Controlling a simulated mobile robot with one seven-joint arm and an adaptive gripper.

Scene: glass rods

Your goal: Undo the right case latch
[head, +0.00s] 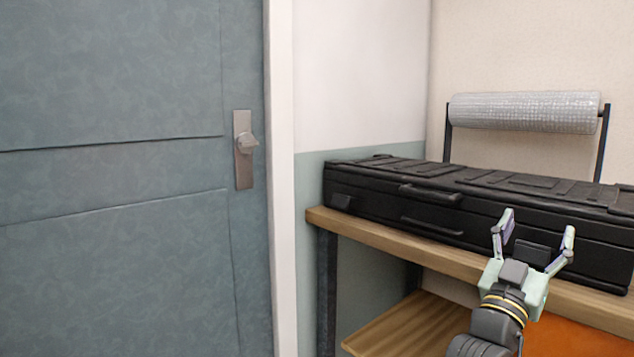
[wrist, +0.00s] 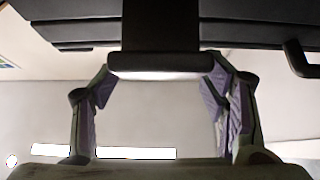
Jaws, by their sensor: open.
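The long black case (head: 400,194) lies shut on a wooden shelf. Its right latch (head: 530,251) is a dark plate on the front face, partly hidden by my gripper. In the wrist view the latch (wrist: 160,38) comes down from the top middle and ends in a wide rounded lip. The left latch (head: 341,202) sits flat at the case's left end. My gripper (head: 538,223) is open in front of the right latch, one finger to each side. In the wrist view the gripper (wrist: 160,83) has the lip between its fingertips; I cannot tell whether either finger touches it.
The case's carrying handle (head: 432,227) sticks out left of the right latch. The wooden shelf edge (head: 365,229) runs just below the case. A silvery roll (head: 525,112) on a dark stand is behind. A blue-grey door (head: 110,180) stands left.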

